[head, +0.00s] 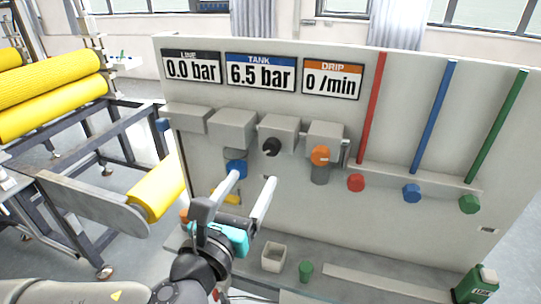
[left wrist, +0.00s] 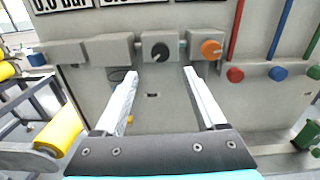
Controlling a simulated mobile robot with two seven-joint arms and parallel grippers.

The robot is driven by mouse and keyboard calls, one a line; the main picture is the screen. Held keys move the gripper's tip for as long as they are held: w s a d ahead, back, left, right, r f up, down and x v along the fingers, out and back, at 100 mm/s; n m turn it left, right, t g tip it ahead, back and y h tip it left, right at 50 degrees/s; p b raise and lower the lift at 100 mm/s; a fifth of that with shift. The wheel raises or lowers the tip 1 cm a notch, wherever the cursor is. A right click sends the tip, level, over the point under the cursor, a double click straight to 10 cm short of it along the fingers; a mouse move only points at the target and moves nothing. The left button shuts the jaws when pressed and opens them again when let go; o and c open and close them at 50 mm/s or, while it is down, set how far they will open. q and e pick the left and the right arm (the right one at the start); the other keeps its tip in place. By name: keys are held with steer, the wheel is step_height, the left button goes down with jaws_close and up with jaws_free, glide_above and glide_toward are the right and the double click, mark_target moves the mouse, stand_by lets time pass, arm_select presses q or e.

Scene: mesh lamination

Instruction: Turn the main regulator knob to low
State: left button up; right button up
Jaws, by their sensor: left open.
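A black knob (head: 272,147) sits on the front of the third grey box from the left on the upright panel. I take it for the main regulator knob, though no label on it is readable. In the left wrist view the black knob (left wrist: 160,52) has a light pointer mark and lies between the fingertips in the picture, beyond them. My left gripper (head: 254,178) is open and empty, in front of the panel and a little below the black knob. Its two pale fingers (left wrist: 160,73) are spread and apart from the knob. My right gripper is out of view.
An orange knob (head: 320,156) sits just right of the black one. Displays above read line 0.0 bar (head: 192,68), tank 6.5 bar (head: 261,74), drip 0/min (head: 332,80). A beige cup (head: 273,257) and green cup (head: 306,271) stand on the ledge below.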

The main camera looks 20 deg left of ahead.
mark_target(270, 150)
arm_select(q)
steer(key=w+b, duration=0.2)
steer(key=w, duration=0.2)
steer(key=w+b, duration=0.2)
steer(key=w, duration=0.2)
steer(key=w+b, duration=0.2)
steer(key=w, duration=0.1)
steer(key=shift+w+d, duration=0.25)
steer(key=shift+w, duration=0.15)
steer(key=shift+c, duration=0.4)
jaws_close()
